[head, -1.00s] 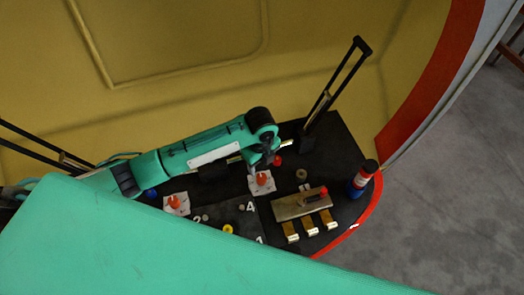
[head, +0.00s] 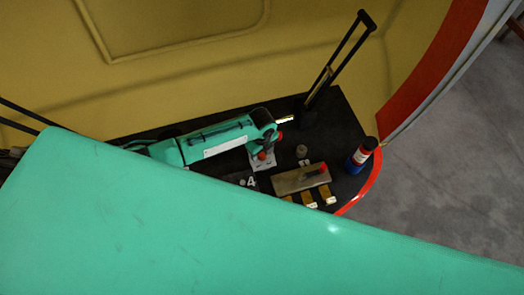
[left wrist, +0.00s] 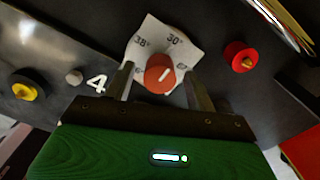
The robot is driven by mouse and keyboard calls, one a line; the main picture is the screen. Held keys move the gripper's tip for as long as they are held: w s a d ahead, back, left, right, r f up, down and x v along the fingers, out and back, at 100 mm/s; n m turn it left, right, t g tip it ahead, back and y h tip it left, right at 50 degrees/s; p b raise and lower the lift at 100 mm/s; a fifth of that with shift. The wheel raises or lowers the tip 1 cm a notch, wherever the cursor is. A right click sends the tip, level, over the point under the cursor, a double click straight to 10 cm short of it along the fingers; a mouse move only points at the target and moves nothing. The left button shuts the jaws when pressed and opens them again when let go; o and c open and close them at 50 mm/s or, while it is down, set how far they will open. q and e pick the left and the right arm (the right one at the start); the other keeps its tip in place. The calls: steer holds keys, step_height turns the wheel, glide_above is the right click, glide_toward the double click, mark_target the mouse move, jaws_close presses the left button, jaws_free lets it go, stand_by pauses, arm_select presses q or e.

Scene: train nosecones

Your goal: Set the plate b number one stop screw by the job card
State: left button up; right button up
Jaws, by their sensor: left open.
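An orange-red round screw knob (head: 262,155) with a pale slot line stands on a white card (head: 268,165) on the black bench. In the left wrist view the knob (left wrist: 160,74) sits between the fingers of my left gripper (left wrist: 163,85), and the card (left wrist: 150,35) shows the marks 38 and 30. The left gripper (head: 264,148) is open around the knob; a gap shows at the fingers, though I cannot tell whether either touches. My right gripper is not in view.
A metal block with a red knob (head: 301,178) and brass tabs lies to the right. Behind it is a small round post (head: 301,151). A blue and red bottle (head: 361,155) stands by the red bench edge. A red knob (left wrist: 240,57) and a yellow one (left wrist: 25,90) flank the card.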

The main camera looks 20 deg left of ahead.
arm_select(q)
steer(key=shift+f, duration=0.5)
steer(key=c, duration=1)
steer(key=shift+r, duration=0.1)
